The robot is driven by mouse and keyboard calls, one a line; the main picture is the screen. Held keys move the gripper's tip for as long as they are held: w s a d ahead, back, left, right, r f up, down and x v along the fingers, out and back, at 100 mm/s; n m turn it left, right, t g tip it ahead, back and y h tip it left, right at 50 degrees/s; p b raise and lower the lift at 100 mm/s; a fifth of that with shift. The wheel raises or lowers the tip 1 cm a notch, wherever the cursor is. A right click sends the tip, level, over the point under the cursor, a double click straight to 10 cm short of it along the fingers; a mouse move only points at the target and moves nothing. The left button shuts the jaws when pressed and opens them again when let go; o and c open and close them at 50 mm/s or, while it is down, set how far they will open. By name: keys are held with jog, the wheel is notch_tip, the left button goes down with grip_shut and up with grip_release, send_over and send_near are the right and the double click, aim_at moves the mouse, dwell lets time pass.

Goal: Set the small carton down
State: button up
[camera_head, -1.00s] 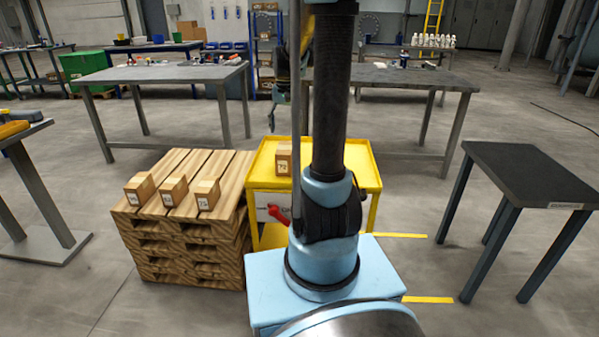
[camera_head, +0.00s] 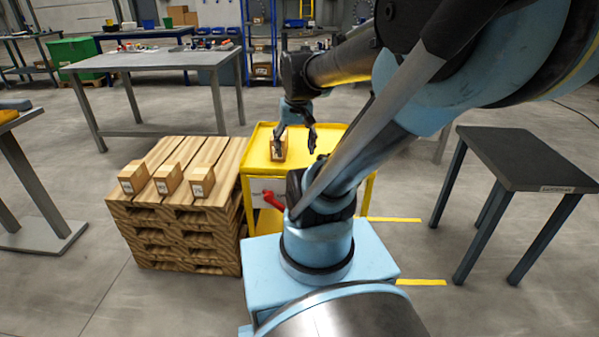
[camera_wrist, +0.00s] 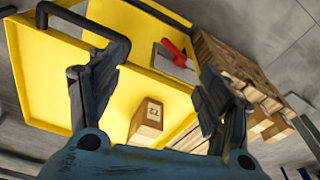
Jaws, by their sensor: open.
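A small carton (camera_head: 278,149) with a white label stands on the top of the yellow cart (camera_head: 340,128). The same carton shows in the wrist view (camera_wrist: 147,124), upright on the yellow surface (camera_wrist: 75,80), between and beyond my fingers. My gripper (camera_head: 294,147) is open, just above and around the carton's right side in the head view. In the wrist view my gripper (camera_wrist: 160,85) has its two fingers spread wide with nothing held. Whether a finger touches the carton cannot be told.
A pallet stack (camera_head: 180,222) at left bears three similar cartons (camera_head: 167,179). A dark table (camera_head: 530,160) stands at right and a grey table (camera_head: 150,60) behind. A red-handled item (camera_head: 273,200) is at the cart's front. Clear floor lies between cart and dark table.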

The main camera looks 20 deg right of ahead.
jog(key=s+f, duration=0.5)
jog(key=s, duration=0.1)
jog(key=shift+s+n, duration=0.3)
jog(key=shift+n, duration=0.1)
jog(key=shift+f, duration=0.1)
